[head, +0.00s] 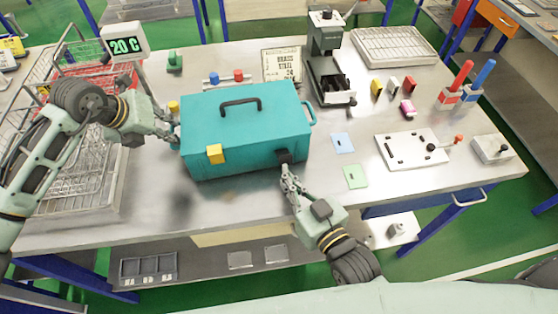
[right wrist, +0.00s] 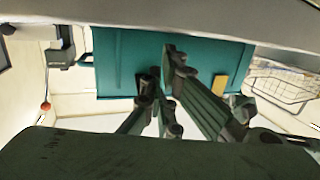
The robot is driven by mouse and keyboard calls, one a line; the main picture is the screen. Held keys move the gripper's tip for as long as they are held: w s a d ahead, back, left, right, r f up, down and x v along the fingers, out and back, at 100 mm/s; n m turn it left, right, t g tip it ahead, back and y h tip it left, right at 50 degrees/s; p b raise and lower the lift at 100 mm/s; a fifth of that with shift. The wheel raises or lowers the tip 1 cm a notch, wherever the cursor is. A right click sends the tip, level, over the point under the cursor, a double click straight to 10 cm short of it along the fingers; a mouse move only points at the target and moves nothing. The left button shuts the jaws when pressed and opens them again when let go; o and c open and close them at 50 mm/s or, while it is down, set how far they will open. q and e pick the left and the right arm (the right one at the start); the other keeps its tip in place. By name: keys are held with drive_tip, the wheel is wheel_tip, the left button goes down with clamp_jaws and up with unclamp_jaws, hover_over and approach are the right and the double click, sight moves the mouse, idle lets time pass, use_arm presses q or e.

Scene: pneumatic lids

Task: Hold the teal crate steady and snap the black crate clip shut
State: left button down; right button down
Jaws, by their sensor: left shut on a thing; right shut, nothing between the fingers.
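The teal crate (head: 245,148) stands upright on the metal bench, its lid down and a dark handle (head: 240,103) on top. The black crate clip (head: 284,156) is at the right of its front face; whether it is fully shut I cannot tell. A yellow clip (head: 215,154) is at the front left. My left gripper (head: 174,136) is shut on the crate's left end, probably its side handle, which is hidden. My right gripper (head: 287,172) is shut and empty, its fingertips just below the black clip. In the right wrist view its fingers (right wrist: 160,88) are before the crate's front (right wrist: 118,65).
Wire baskets (head: 75,150) stand on the left under my left arm. Blue (head: 343,142) and green (head: 355,176) cards and a white plate (head: 410,151) lie to the right. The bench front is clear.

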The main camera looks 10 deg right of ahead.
sight(285, 159)
use_arm(q)
drive_tip(key=shift+s+d+f, duration=0.1)
drive_tip(key=shift+s+f, duration=0.05)
drive_tip(key=shift+f, duration=0.05)
use_arm(e)
drive_tip(key=shift+r, duration=0.75)
idle(0.6)
drive_tip(key=shift+w+r, duration=0.25)
drive_tip(key=shift+r, duration=0.25)
drive_tip(key=shift+w+r, duration=0.25)
drive_tip(key=shift+r, duration=0.25)
idle(1.0)
use_arm(q)
drive_tip(key=shift+r, duration=0.1)
use_arm(e)
drive_tip(key=shift+w+r, duration=0.45)
drive_tip(key=shift+w, duration=0.1)
idle(0.8)
drive_tip(key=shift+s, duration=2.5)
drive_tip(key=shift+s, duration=0.1)
drive_tip(key=v, duration=1.2)
